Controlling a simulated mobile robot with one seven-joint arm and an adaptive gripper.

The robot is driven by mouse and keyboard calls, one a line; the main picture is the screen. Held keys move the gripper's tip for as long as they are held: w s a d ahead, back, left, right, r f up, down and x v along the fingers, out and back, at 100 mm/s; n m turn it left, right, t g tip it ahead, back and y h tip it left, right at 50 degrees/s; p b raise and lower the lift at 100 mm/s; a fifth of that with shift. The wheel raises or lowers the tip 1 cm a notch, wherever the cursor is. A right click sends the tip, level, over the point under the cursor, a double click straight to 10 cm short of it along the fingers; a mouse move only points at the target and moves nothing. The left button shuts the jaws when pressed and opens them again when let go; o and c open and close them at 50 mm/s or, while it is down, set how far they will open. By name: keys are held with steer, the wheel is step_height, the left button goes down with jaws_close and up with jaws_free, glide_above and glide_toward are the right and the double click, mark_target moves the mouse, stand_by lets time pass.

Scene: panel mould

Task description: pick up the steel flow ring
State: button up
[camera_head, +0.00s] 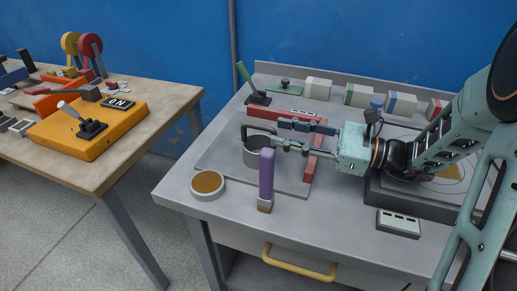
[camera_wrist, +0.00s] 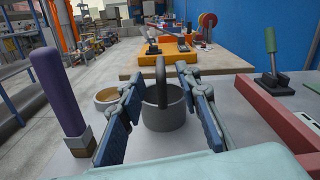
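The steel flow ring (camera_head: 257,155) is a grey, round metal ring with an upright handle, standing on the left part of a grey plate on the workbench. In the wrist view the ring (camera_wrist: 165,112) is straight ahead, its handle rising between the fingers. My gripper (camera_head: 279,133) is open and level, pointing left, with its fingertips at the ring's right side near the handle. In the wrist view my gripper (camera_wrist: 159,76) has one finger on each side of the handle. I cannot tell whether either finger touches the ring.
A purple-handled brush (camera_head: 266,178) stands upright just in front of the ring. A round tin with a tan top (camera_head: 207,185) is to the left. A green-handled lever (camera_head: 252,84) and several blocks line the bench's back.

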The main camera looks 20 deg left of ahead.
mark_target(262, 127)
steer(key=a, duration=0.6)
steer(key=shift+w+b, duration=0.25)
steer(key=shift+b, duration=0.1)
jaws_close()
